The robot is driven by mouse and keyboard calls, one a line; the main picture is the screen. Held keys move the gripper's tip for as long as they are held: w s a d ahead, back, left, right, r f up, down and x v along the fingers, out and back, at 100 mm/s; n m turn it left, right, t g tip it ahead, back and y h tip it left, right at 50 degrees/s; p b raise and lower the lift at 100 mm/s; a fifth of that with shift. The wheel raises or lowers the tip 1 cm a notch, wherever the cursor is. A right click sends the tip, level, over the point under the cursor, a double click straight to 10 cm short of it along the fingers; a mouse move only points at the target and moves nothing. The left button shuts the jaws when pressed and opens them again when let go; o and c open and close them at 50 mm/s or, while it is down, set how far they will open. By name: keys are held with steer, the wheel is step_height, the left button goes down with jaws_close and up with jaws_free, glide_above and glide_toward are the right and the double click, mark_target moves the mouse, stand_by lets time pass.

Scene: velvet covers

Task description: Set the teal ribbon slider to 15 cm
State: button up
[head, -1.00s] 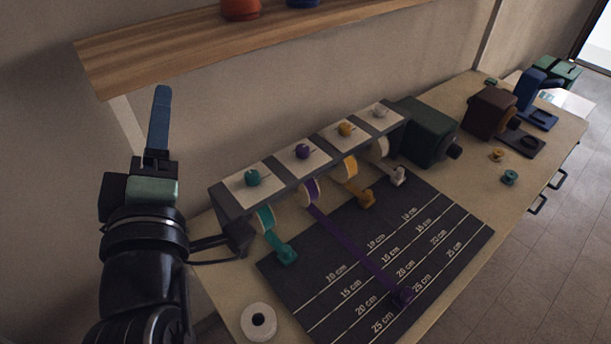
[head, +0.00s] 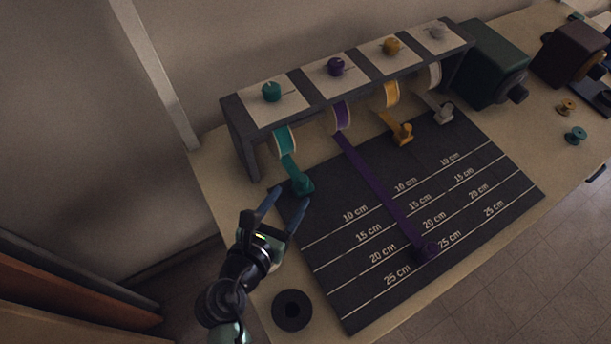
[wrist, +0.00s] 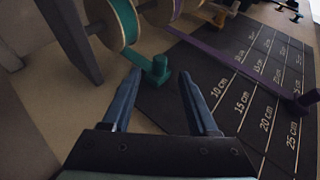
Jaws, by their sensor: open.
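The teal ribbon slider (head: 302,185) sits at the back left edge of the dark measuring mat (head: 330,282), short of its 10 cm line. A short teal ribbon (head: 289,164) runs from it back to the teal spool (head: 284,141) under the rack. My gripper (head: 288,203) is open, its two blue fingers pointing at the slider from the front. In the wrist view the teal slider (wrist: 158,70) stands just beyond and between the fingertips (wrist: 158,84), with nothing held. I cannot tell whether a finger touches it.
The purple ribbon (head: 380,192) is pulled out to its slider (head: 424,252) near the 25 cm line. The yellow slider (head: 403,134) and white slider (head: 443,115) are near the rack (head: 240,137). A dark roll (head: 292,310) lies at the front left.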

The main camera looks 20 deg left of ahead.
mark_target(301, 183)
steer(key=x, duration=0.8)
steer(key=shift+b, duration=0.35)
steer(key=shift+c, duration=0.3)
jaws_close()
stand_by(0.6)
